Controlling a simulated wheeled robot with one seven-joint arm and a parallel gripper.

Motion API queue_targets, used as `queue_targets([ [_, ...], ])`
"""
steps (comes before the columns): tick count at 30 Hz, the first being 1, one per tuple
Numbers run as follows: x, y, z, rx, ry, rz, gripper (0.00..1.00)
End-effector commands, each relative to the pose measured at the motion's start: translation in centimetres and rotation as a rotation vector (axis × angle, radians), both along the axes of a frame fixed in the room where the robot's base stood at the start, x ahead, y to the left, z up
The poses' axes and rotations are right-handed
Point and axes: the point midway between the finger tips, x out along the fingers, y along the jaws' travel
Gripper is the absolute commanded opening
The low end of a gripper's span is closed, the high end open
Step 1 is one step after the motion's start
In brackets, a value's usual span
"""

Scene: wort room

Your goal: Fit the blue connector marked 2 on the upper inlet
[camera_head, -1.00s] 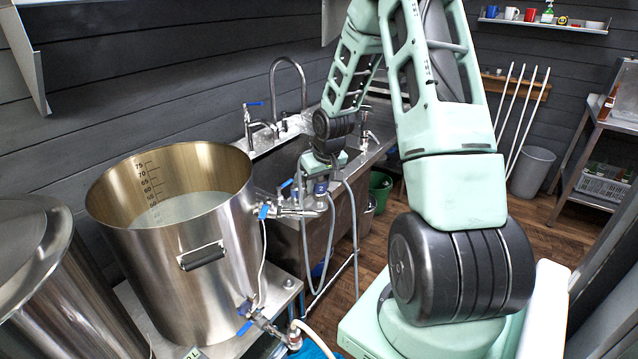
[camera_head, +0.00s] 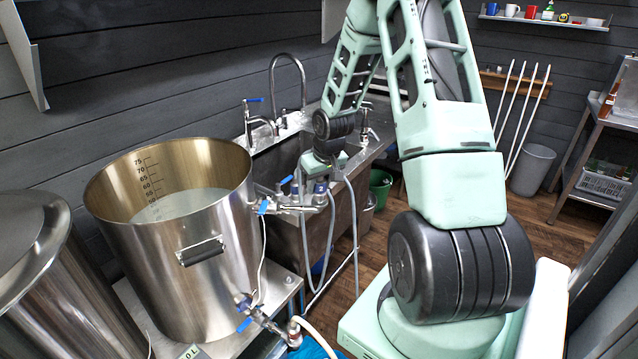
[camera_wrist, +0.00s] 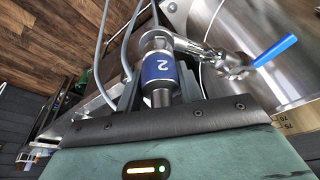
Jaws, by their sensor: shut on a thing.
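The blue connector marked 2 (camera_wrist: 159,68) is held between the fingers of my gripper (camera_wrist: 160,88), with its number facing the wrist camera. In the head view the connector (camera_head: 320,188) shows small below my gripper (camera_head: 322,177). The upper inlet (camera_head: 290,204) is a metal valve with a blue lever on the large kettle's side. In the wrist view the inlet's elbow (camera_wrist: 184,44) is just beyond the connector's far end, close to or touching it. I cannot tell whether they are joined.
The steel kettle (camera_head: 165,265) holds liquid. Its lower valve (camera_head: 262,318) has a blue lever and a hose. Grey hoses (camera_head: 353,230) hang near my gripper beside the sink (camera_head: 290,160). A green bucket (camera_head: 381,187) stands behind on the floor.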

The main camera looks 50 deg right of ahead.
Motion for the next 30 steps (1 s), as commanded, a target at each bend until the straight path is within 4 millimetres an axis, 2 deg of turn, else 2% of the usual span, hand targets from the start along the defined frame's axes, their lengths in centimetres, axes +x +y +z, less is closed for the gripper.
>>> queue_targets([
  [16, 0.03, 0.0, -1.11, 0.0, -0.001, 0.0, 0.1],
  [17, 0.03, -0.01, -1.09, 0.0, -0.001, 0.0, 0.39],
  [19, 0.02, -0.01, -1.03, 0.0, -0.001, 0.0, 0.59],
  [20, 0.02, -0.01, -1.03, 0.0, -0.001, 0.0, 0.62],
  [30, -0.07, -0.01, -0.7, -0.001, -0.001, -0.001, 0.62],
])
